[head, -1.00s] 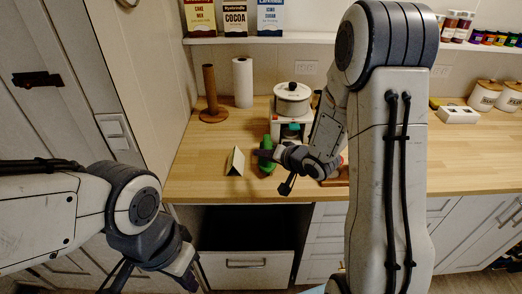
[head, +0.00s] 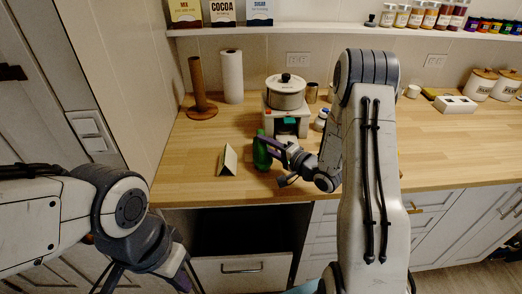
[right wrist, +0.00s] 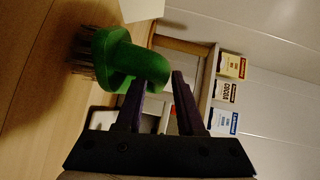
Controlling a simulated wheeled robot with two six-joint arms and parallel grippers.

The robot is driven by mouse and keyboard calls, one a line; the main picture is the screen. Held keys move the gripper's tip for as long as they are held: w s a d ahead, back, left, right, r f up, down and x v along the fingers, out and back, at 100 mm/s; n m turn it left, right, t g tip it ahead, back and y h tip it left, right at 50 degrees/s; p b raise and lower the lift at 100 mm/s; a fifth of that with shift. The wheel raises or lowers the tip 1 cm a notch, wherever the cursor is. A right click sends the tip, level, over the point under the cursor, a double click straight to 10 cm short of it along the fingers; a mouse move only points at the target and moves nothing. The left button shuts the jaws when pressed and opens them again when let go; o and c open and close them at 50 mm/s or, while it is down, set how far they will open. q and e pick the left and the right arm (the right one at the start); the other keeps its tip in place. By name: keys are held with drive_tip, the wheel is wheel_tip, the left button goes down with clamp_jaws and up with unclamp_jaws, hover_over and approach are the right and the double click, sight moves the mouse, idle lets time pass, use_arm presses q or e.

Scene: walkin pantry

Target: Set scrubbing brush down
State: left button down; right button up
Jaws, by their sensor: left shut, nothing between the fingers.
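The green scrubbing brush (head: 261,151) is upright at the counter, left of the small white appliance. In the right wrist view the brush (right wrist: 118,55) has its bristles towards the wooden counter; whether they touch it I cannot tell. My right gripper (head: 268,142) has its purple fingers at the brush; in the right wrist view its fingertips (right wrist: 160,78) lie on either side of the green handle, closed on it. My left gripper (head: 183,279) is shut and empty, low at the left, in front of the cabinets and partly cut off by the frame edge.
The wooden counter (head: 190,165) has free room at the left. A folded card (head: 227,160) stands left of the brush. A white pot (head: 286,92) sits on the appliance (head: 272,124) behind it. A paper roll (head: 232,78) and wooden holder (head: 201,90) stand further back. A drawer (head: 240,270) is below.

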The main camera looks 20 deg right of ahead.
sight(256, 148)
drive_tip(key=p+x, duration=0.1)
drive_tip(key=x, duration=0.3)
drive_tip(key=shift+w+r, duration=0.1)
drive_tip(key=shift+w, duration=0.1)
drive_tip(key=shift+w+a+p, duration=0.2)
drive_tip(key=shift+w+p, duration=0.1)
drive_tip(key=shift+w, duration=0.15)
clamp_jaws()
